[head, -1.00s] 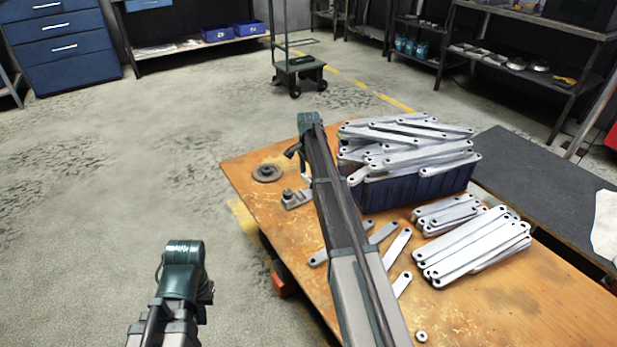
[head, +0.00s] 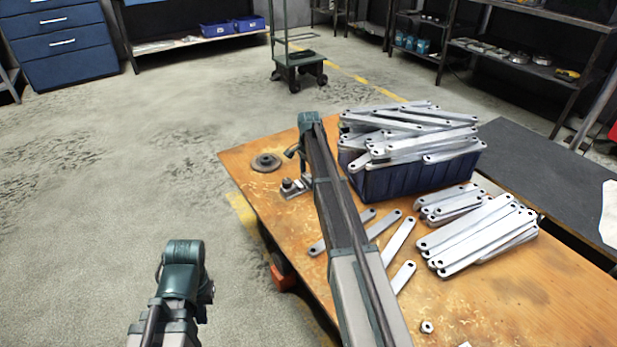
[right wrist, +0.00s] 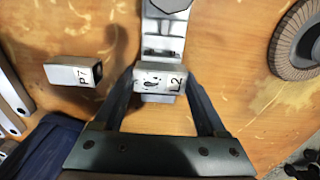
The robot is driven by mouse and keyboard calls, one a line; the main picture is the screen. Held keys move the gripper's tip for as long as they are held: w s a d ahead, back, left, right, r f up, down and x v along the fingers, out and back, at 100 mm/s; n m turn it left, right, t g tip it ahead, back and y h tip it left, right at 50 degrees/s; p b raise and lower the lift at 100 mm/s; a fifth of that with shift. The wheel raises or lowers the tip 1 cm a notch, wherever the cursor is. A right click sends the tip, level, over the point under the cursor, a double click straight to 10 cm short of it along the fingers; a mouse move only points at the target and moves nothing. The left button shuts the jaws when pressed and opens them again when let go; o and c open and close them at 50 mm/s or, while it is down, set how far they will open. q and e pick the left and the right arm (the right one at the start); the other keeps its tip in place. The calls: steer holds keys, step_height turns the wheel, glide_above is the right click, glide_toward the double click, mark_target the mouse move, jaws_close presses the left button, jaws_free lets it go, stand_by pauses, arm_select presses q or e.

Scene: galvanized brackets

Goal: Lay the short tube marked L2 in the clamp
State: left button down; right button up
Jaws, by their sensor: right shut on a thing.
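The short tube marked L2 (right wrist: 160,83) is a small silvery piece in the right wrist view, with its marked face toward the camera. My right gripper (right wrist: 164,90) is shut on it, one finger on each side. The grey metal clamp (right wrist: 164,32) lies directly beyond the tube, in line with it. The tube overlaps the clamp's near part; I cannot tell whether it touches. In the head view the clamp (head: 296,188) shows near the bench's left edge, partly behind my right arm. My left gripper (head: 184,275) is low left, off the bench; its fingers are hidden.
Another short tube marked P7 (right wrist: 72,72) lies left of the clamp. A round abrasive disc (right wrist: 300,42) lies to the right. On the bench (head: 500,300), a blue bin (head: 420,183) overflows with galvanized brackets, and stacked brackets (head: 475,237) and loose strips (head: 400,240) lie nearby.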

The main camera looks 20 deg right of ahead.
steer(key=o, duration=1.3)
steer(key=shift+r, duration=0.15)
step_height(320, 180, up, 14)
steer(key=p, duration=1.3)
steer(key=shift+f+p, duration=0.2)
steer(key=shift+p, duration=0.2)
steer(key=s+a+r+n+p, duration=0.3)
steer(key=s+a+r+p, duration=0.2)
steer(key=a, duration=0.2)
steer(key=s+a+r+n+p, duration=0.3)
steer(key=s+a+r+p, duration=0.15)
steer(key=a, duration=0.35)
steer(key=s+a+r+n+p, duration=0.4)
steer(key=s+a+r+p, duration=0.1)
steer(key=s, duration=0.4)
steer(key=s+a+r+n+p, duration=0.5)
steer(key=s+a, duration=0.1)
steer(key=s, duration=0.3)
steer(key=s+a+r+n+h+p, duration=0.1)
steer(key=s+a+r+n+p, duration=0.4)
steer(key=s, duration=0.3)
steer(key=shift+s+a+r, duration=0.2)
steer(key=shift+s+a, duration=0.2)
steer(key=shift+a, duration=0.25)
